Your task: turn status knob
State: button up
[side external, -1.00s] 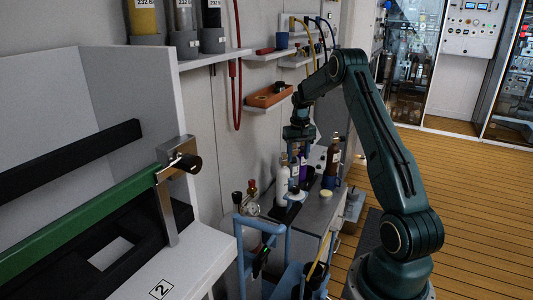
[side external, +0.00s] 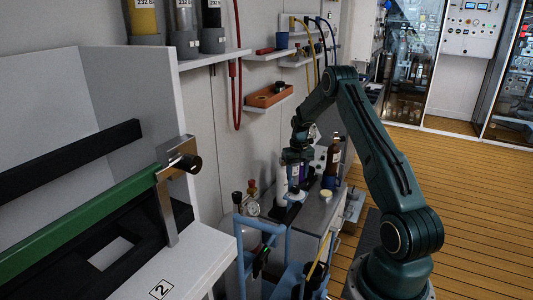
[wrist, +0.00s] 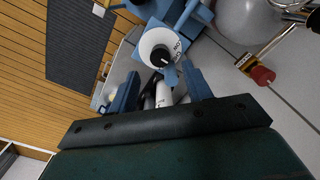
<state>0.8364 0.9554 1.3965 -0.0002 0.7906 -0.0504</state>
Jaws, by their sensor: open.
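A white round dial (wrist: 145,44) with dark lettering and a black knob (wrist: 160,57) at its middle sits on a blue square mount in the wrist view. I take this to be the status knob. My gripper (wrist: 160,74) is open, with one blue finger on each side below the dial in the picture. The knob lies between the lines of the fingers, near the tips; I cannot tell whether they touch it. In the side external view my gripper (side external: 295,184) points down over the bench, and its fingers largely hide the dial.
In the side external view a brown bottle (side external: 333,156) stands right of my gripper, and a white bottle (side external: 282,186) close on its left. A red knob (wrist: 262,75) shows right in the wrist view.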

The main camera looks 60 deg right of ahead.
aim_at(296, 187)
jog(key=shift+f, duration=2.75)
jog(key=c, duration=1)
